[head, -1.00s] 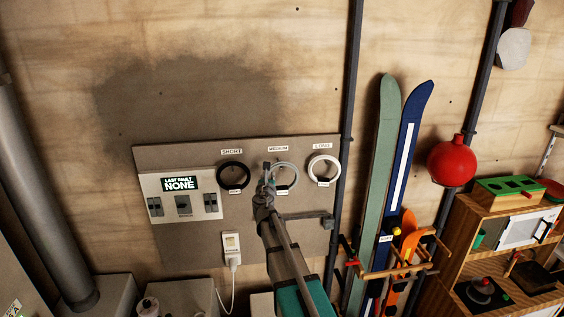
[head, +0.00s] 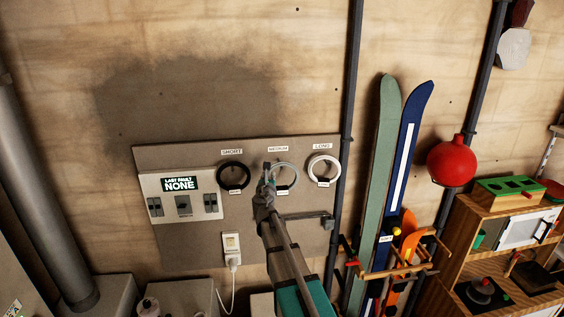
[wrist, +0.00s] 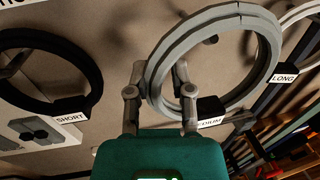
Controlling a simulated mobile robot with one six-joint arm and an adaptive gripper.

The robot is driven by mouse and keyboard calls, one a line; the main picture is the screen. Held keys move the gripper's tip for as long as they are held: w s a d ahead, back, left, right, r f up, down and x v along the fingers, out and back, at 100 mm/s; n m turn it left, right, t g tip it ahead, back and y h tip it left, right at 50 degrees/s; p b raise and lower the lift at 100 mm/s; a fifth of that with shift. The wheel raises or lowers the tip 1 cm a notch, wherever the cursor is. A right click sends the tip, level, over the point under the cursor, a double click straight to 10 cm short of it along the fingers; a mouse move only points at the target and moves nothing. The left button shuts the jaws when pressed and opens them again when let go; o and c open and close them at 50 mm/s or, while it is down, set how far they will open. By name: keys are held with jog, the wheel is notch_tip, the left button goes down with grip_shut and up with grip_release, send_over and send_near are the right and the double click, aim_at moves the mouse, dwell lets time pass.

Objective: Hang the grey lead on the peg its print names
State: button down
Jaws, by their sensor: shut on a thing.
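The grey lead (head: 296,177) is a coiled ring in front of the grey wall panel, below the MEDIUM label (head: 278,149). My gripper (head: 268,173) is shut on its left side. In the wrist view, my two fingers (wrist: 158,74) pinch the grey coil (wrist: 262,80) from either side. Its tag (wrist: 209,122) is partly hidden by a finger and a black band; the letters showing fit MEDIUM. A peg-like stub (wrist: 210,39) shows inside the coil; I cannot tell whether the coil rests on it.
A black coil (head: 221,176) tagged SHORT hangs to the left, under the SHORT label (head: 231,152). A white coil (head: 338,169) tagged LONG hangs to the right, under the LONG label (head: 322,146). A dark vertical pipe (head: 348,110) and skis (head: 385,150) stand farther right.

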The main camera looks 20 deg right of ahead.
jog(key=shift+a+x, duration=0.15)
jog(key=shift+x, duration=0.85)
jog(key=shift+a+x, duration=0.15)
jog(key=shift+x, duration=0.85)
dwell(1.6)
jog(key=shift+w+d+f+b, duration=0.1)
jog(key=shift+w+f+b, duration=0.3)
jog(key=shift+w, duration=0.25)
dwell(0.6)
jog(key=shift+w+f+b, duration=0.15)
jog(key=shift+f+b, duration=0.1)
jog(key=shift+b, duration=0.05)
dwell(1.2)
jog(key=shift+c, duration=2.2)
grip_release()
jog(key=v, duration=1.2)
